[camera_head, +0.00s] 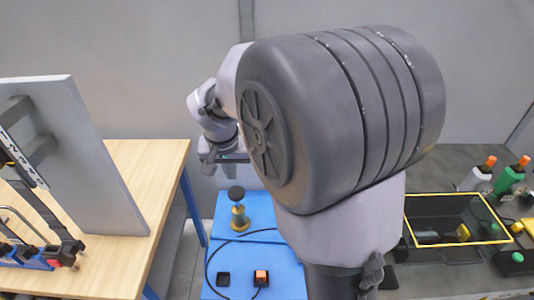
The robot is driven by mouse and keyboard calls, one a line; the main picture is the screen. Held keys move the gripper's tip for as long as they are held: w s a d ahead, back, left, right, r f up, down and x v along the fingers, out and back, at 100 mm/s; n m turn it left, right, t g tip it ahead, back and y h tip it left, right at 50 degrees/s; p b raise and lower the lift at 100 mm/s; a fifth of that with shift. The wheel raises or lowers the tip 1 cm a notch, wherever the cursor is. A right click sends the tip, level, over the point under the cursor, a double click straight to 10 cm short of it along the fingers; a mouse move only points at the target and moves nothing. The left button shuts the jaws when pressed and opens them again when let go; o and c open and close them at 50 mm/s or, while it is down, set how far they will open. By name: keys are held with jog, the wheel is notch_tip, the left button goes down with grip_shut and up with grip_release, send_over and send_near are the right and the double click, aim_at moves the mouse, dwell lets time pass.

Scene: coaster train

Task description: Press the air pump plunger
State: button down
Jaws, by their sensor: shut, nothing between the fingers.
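The air pump (239,218) stands upright on a blue surface in the lower middle of the view, with a brass-coloured body. Its plunger (236,193) has a dark round knob on top, standing raised above the body. My gripper (222,159) is above the plunger and apart from it in the picture, at the end of my arm. It is shut and empty. The fingertips are small, and my large arm link hides part of the gripper's right side.
A wooden table (155,165) with a grey upright panel (85,150) is at left. The blue surface (258,210) carries a black cable and two small dark boxes, one with an orange top. A yellow-rimmed black tray (447,197) and several bottles are at right.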

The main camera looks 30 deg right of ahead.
dwell(0.3)
notch_tip(320, 180, up, 6)
jog(key=p, duration=0.5)
send_over(237, 190)
jog(key=s+a, duration=0.2)
jog(key=s, duration=0.1)
jog(key=b+x, duration=0.1)
jog(key=x, duration=0.3)
jog(key=b+x, duration=0.1)
jog(key=x, duration=0.4)
jog(key=s+b+x, duration=0.1)
jog(key=x, duration=0.3)
jog(key=shift+a+f+b, duration=0.3)
jog(key=shift+f+b, duration=0.1)
jog(key=shift+f, duration=0.55)
